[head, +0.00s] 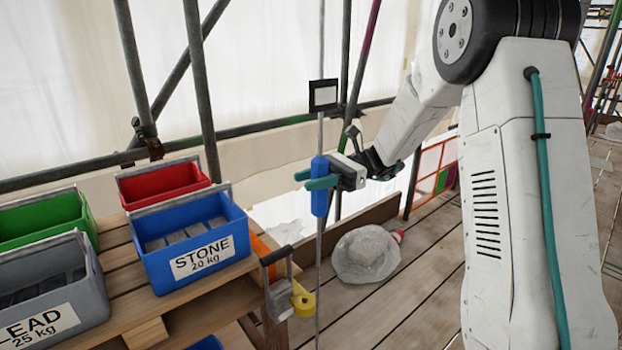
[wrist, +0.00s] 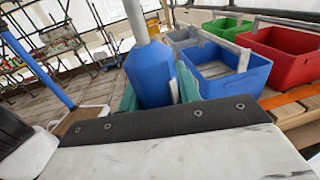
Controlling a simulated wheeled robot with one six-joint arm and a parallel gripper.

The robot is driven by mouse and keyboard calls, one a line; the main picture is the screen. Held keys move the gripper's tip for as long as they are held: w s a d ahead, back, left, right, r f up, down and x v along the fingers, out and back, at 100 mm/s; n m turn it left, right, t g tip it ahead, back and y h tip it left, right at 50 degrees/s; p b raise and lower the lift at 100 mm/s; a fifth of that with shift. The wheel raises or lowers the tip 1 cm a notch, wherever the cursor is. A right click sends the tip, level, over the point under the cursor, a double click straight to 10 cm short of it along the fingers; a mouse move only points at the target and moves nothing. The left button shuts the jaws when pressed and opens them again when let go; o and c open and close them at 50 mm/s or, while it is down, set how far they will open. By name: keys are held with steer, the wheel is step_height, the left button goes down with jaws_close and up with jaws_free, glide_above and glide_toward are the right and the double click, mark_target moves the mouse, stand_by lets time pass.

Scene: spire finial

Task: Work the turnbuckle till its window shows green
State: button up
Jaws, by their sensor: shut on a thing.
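The turnbuckle is a blue cylindrical body (head: 319,203) on a thin upright grey rod. My gripper (head: 318,178) reaches in from the right, and its teal fingers are shut on the blue body near its upper part. Above it on the rod is a black-framed window (head: 323,95) with a pale white or grey face; no green shows in it. In the wrist view the blue body (wrist: 150,74) stands between the teal fingers, slightly tilted in the picture. The fingers' far ends are partly hidden behind it.
A blue crate marked STONE (head: 204,253), a red crate (head: 163,184), a green crate (head: 42,222) and a grey crate marked LEAD (head: 88,288) stand on a wooden pallet at left. A yellow tape roll (head: 303,299) hangs near the rod. A plastic-wrapped bundle (head: 366,254) lies on the planks.

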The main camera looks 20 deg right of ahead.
steer(key=shift+s+n+g+h, duration=0.15)
steer(key=shift+n+g+h, duration=0.25)
steer(key=shift+n+g, duration=1)
steer(key=shift+g, duration=0.6)
steer(key=o, duration=1)
steer(key=shift+c, duration=0.2)
steer(key=shift+d, duration=0.1)
